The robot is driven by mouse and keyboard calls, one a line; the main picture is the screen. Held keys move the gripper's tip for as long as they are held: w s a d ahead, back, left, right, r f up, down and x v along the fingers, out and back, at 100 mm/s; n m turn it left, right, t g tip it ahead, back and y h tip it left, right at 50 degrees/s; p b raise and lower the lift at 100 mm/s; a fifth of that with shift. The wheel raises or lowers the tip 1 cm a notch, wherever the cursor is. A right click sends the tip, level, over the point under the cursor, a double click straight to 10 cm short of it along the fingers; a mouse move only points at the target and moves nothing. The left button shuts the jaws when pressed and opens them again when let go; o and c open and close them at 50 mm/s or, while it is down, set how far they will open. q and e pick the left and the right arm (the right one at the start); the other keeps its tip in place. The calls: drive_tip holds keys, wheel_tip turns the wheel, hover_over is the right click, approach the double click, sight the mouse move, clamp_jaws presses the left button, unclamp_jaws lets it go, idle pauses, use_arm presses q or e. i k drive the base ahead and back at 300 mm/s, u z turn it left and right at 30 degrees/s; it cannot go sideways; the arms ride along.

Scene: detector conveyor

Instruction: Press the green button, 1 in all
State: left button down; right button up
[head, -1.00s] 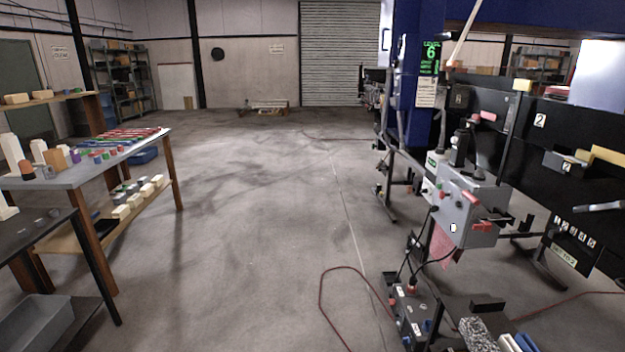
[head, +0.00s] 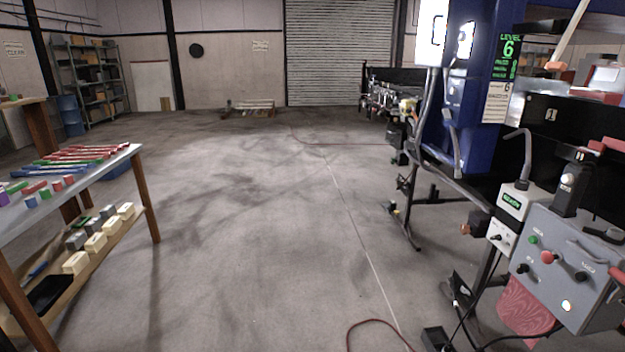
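A small green button (head: 533,240) is on the front face of a grey control box (head: 575,285) at the right of the head view. A red knob (head: 548,257) is just below and right of it, and black knobs are on the same face. A white lit round spot (head: 566,305) is lower on the box. Neither of my grippers shows in the head view, and nothing touches the button.
A white box with a green label (head: 510,203) stands beside the control box. A table (head: 110,165) with coloured pieces is at the left. A blue column (head: 468,130) rises behind the control box. The concrete floor (head: 250,240) in the middle is clear; a red cable lies at the front.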

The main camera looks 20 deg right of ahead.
sight(533, 240)
drive_tip(key=z, duration=0.35)
drive_tip(key=i, duration=1.65)
drive_tip(key=z, duration=1.7)
drive_tip(key=i, duration=0.95)
drive_tip(key=z, duration=1.4)
drive_tip(key=i, duration=0.25)
drive_tip(key=z, duration=1.5)
drive_tip(key=k, duration=0.55)
drive_tip(key=u, duration=0.2)
